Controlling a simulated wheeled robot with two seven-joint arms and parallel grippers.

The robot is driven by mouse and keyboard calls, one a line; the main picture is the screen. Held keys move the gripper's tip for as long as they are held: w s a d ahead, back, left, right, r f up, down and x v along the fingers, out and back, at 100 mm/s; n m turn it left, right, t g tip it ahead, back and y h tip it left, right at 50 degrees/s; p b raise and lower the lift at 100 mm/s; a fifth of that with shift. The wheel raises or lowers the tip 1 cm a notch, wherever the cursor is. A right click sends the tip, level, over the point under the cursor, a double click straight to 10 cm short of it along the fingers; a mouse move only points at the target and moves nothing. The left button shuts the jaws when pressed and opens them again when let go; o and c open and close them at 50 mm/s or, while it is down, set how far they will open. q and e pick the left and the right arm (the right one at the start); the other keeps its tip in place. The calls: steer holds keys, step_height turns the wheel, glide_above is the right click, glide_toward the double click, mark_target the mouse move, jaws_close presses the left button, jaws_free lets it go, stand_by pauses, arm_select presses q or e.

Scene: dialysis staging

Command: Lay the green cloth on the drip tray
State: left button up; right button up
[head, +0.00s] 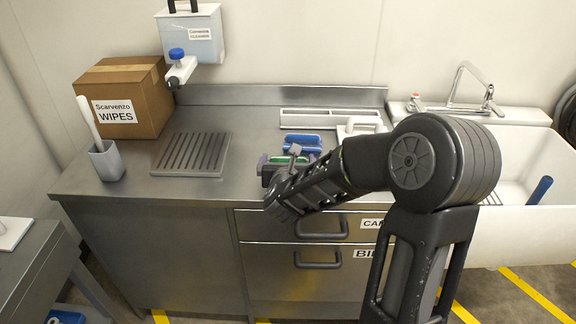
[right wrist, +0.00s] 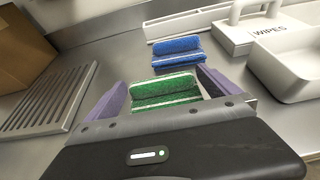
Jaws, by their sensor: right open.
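The green cloth (right wrist: 165,90) is a folded, striped bundle on the steel counter. In the head view only slivers of the green cloth (head: 279,159) show behind my right gripper (head: 287,167). My right gripper is open, with one purple-padded finger on each side of the cloth in the right wrist view. I cannot tell whether the pads touch it. The drip tray (head: 168,158) is a flat, slotted grey plate to the left on the same counter, with nothing on it. It also shows at the left of the right wrist view (right wrist: 58,118). My left gripper is not in view.
A folded blue cloth (right wrist: 176,50) lies just behind the green one. A white wipes box (right wrist: 248,38) is to the right, and a sink (head: 525,200) beyond. A cardboard box (head: 150,97) and a grey cup with a brush (head: 106,162) stand left. Counter between tray and cloth is clear.

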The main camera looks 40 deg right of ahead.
steer(key=c, duration=1.2)
step_height(320, 180, up, 10)
steer(key=shift+p, duration=0.7)
steer(key=shift+c, duration=0.2)
